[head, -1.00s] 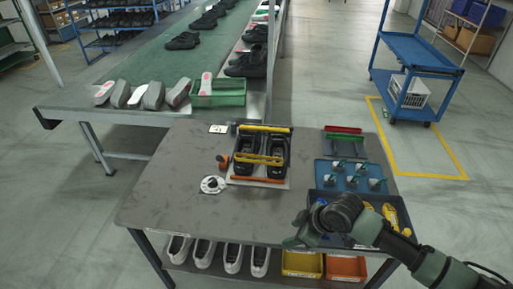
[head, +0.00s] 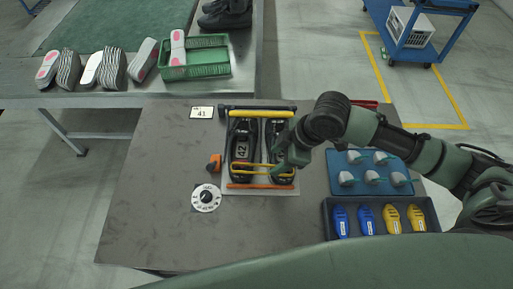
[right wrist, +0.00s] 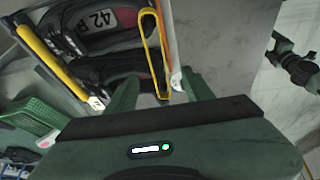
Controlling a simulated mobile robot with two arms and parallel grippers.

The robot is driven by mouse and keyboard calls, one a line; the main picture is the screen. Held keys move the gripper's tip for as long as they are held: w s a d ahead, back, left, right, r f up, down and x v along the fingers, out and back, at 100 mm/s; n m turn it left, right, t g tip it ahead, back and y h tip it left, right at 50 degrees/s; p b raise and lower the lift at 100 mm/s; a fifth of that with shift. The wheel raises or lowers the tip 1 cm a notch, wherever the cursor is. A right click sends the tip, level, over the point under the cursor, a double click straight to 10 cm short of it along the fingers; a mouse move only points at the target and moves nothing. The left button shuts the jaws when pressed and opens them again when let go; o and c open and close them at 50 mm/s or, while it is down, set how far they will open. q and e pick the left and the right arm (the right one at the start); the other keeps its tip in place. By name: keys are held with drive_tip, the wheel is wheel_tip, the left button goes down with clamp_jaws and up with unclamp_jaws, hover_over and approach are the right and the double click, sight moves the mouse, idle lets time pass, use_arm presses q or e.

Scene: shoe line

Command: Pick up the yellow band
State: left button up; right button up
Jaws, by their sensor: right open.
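The yellow band (head: 250,167) is a thin loop lying across two black shoes (head: 241,140) on a fixture, near their heel end. In the right wrist view the yellow band (right wrist: 146,40) runs toward my gripper, its end loop in front of the gap between the fingers. My right gripper (head: 281,164) is open at the right end of the band, over the right shoe, and hides part of that shoe. In the right wrist view the fingers (right wrist: 160,88) stand apart on either side of the band's end; contact is unclear. My left gripper is out of view.
A yellow bar (head: 262,113) and an orange bar (head: 258,186) edge the fixture. A dial (head: 206,198) and orange piece (head: 214,163) lie left. A blue tray (head: 338,159) and dark tray (head: 381,232) are right. The table's left side is clear.

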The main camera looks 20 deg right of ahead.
sight(267, 166)
drive_tip(key=shift+p+x, duration=0.3)
drive_tip(key=shift+x, duration=0.85)
drive_tip(key=shift+a+f, duration=0.2)
drive_tip(key=shift+f, duration=0.15)
drive_tip(key=p+x, duration=0.1)
drive_tip(key=x, duration=0.3)
drive_tip(key=shift+w+d+f+p, duration=0.1)
drive_tip(key=shift+w+f+p, duration=0.05)
drive_tip(key=shift+w+p, duration=0.15)
drive_tip(key=shift+f, duration=0.1)
drive_tip(key=c, duration=1.1)
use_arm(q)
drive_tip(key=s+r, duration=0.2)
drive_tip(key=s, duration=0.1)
use_arm(e)
clamp_jaws()
